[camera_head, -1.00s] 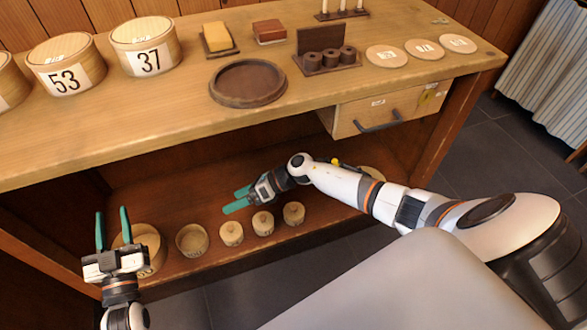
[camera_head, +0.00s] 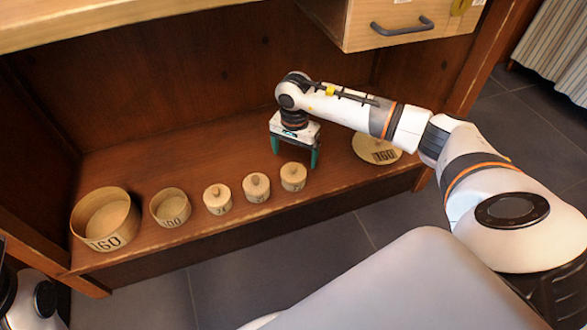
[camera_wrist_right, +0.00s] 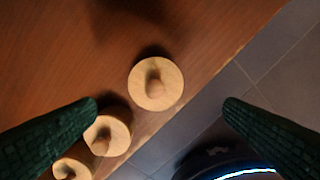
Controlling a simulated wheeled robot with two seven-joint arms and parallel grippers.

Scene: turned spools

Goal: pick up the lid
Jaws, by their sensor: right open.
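A flat round wooden lid (camera_head: 366,149) marked 160 lies at the right end of the low shelf, partly behind my right arm in the head view. Three small round boxes with knobbed lids stand on the shelf; the rightmost box (camera_head: 293,178) is just in front of my right gripper (camera_head: 295,155). The gripper points down, its green fingers apart and empty. In the right wrist view, this knobbed box (camera_wrist_right: 156,84) appears between the open fingers (camera_wrist_right: 160,105), seen from above. I cannot tell the height gap. My left gripper is out of the head view.
An open round box (camera_head: 106,222) marked 160 and a smaller open box (camera_head: 171,208) marked 100 stand on the left of the shelf (camera_head: 180,160). A drawer (camera_head: 385,22) overhangs at upper right. The shelf between the gripper and the flat lid is clear.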

